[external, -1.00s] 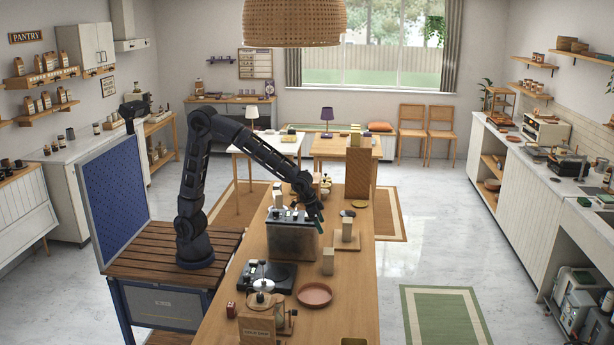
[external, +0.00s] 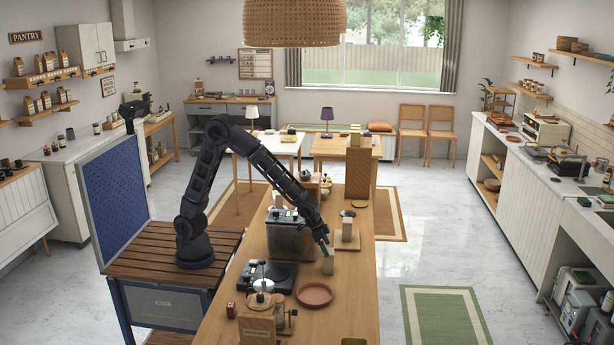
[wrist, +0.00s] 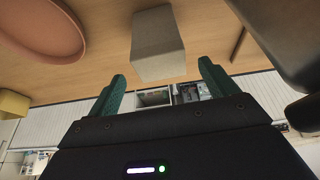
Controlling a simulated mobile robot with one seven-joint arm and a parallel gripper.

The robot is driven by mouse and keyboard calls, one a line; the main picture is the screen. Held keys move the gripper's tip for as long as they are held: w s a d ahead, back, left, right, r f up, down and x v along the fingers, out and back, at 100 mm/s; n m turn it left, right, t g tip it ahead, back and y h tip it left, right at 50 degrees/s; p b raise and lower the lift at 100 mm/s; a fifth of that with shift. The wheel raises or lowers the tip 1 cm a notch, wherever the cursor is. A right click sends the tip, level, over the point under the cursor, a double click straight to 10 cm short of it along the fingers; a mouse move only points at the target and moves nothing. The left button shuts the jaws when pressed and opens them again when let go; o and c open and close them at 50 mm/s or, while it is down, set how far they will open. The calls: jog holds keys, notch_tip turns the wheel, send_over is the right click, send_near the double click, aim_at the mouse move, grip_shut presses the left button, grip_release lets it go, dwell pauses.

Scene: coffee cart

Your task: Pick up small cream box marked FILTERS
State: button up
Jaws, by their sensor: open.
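A small cream box (external: 328,264) stands upright on the wooden counter, right of the glass-sided machine; no lettering on it can be read. It also shows in the wrist view (wrist: 158,45), ahead of and between the green fingertips. My gripper (external: 325,245) is just above this box in the external view, pointing down. In the wrist view my gripper (wrist: 162,70) is open, with nothing held between its fingers. The fingers partly overlap the box's top in the external view, so I cannot tell whether they touch it.
A terracotta dish (external: 314,294) lies in front of the box and shows in the wrist view (wrist: 45,22). The dark glass-sided machine (external: 291,240) is close on the left. The counter's right edge is near.

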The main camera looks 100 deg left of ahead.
aim_at(328, 262)
jog(key=shift+x, duration=3)
jog(key=c, duration=1.1)
